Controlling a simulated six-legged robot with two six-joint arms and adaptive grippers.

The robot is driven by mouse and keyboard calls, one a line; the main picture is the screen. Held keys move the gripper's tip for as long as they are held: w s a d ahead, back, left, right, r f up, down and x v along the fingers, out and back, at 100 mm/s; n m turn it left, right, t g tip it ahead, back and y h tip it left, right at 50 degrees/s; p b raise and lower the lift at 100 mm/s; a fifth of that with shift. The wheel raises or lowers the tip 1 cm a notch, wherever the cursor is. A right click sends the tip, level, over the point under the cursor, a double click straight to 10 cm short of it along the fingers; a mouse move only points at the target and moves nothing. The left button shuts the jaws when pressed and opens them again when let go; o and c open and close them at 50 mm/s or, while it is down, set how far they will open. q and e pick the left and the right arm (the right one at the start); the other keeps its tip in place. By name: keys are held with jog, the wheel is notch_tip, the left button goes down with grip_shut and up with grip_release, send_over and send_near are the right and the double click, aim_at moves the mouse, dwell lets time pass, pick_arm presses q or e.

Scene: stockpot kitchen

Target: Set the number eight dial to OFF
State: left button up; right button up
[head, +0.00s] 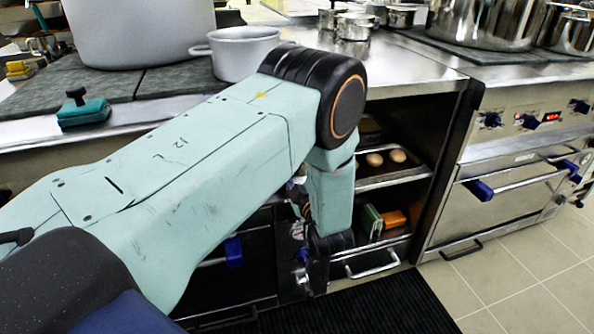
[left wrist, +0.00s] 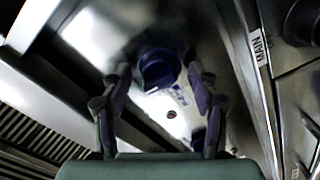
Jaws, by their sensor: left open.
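A round dark blue dial (left wrist: 160,68) sits on a bright metal panel (left wrist: 165,108) in the left wrist view. My left gripper (left wrist: 158,80) is open, with one finger on each side of the dial. I cannot tell whether the fingers touch it. Small print shows on the panel below the dial, too blurred to read, so I cannot confirm its number or setting. In the head view my left arm reaches down in front of the counter and hides most of the gripper. Blue knobs (head: 303,255) show on a narrow panel there. My right gripper is not in view.
A label reading MAIN (left wrist: 262,45) and a dark knob (left wrist: 304,22) are at the right in the wrist view. In the head view, an open shelf (head: 394,178) with eggs lies right of my arm, and an oven (head: 512,190) stands further right.

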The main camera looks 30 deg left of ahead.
pick_arm(q)
jog(key=shift+d, duration=0.1)
jog(key=v, duration=0.7)
jog(key=shift+s, duration=0.2)
dwell(0.3)
jog(key=s+d+f+m+g+h+p, duration=0.1)
jog(key=s+d+f+m+g+h, duration=0.1)
jog(key=s+f+m+h, duration=0.35)
jog(key=s+d+f+m+g+h+p, duration=0.1)
jog(key=s+d+f+m+h, duration=0.2)
jog(key=f+m, duration=0.5)
jog(key=s+d+r+m+g+h+p, duration=0.1)
jog(key=s+m+g+h+p, duration=0.1)
jog(key=s, duration=1.1)
jog(key=s+d+r+m+g+h+p, duration=0.1)
jog(key=s+m+g+h+p, duration=0.2)
jog(key=s, duration=1.1)
jog(key=m+g+p, duration=0.1)
jog(key=m+g, duration=0.1)
jog(key=g, duration=0.1)
jog(key=shift+d+r+g, duration=0.2)
jog(key=shift+d+g, duration=0.1)
